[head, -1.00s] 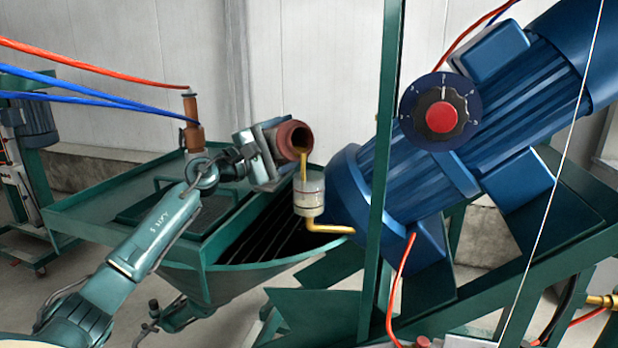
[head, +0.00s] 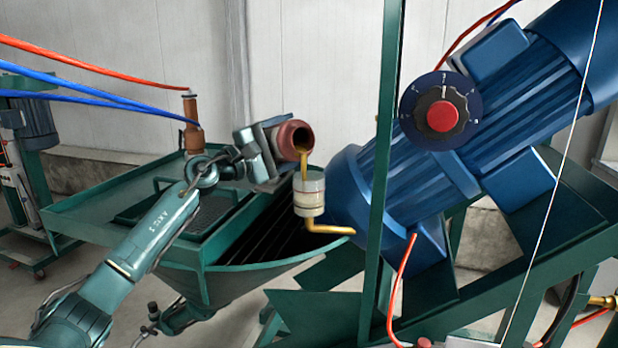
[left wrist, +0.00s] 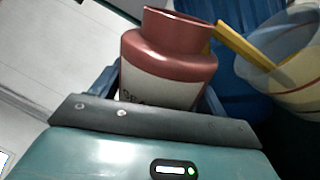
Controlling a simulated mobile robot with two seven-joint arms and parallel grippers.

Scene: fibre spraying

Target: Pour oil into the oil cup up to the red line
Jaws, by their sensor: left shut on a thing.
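My left gripper (head: 267,150) is shut on a reddish-brown oil bottle (head: 291,134), tilted with its dark mouth to the right and down. A thin yellow oil stream (head: 304,160) runs from the mouth into the clear oil cup (head: 309,198) just below. The cup stands upright on a bent brass pipe (head: 328,229) and does not touch the bottle. In the left wrist view the bottle (left wrist: 170,62) has a pale label, and the stream (left wrist: 243,46) enters the cup (left wrist: 290,60). A red line crosses the cup wall; the exact oil level is unclear. My right gripper is not seen.
A blue motor (head: 420,150) with a red-centred dial stands right of the cup. A green post (head: 380,170) rises beside it. A green hopper (head: 225,265) lies below and left of the cup. Red and blue hoses (head: 90,65) cross at upper left.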

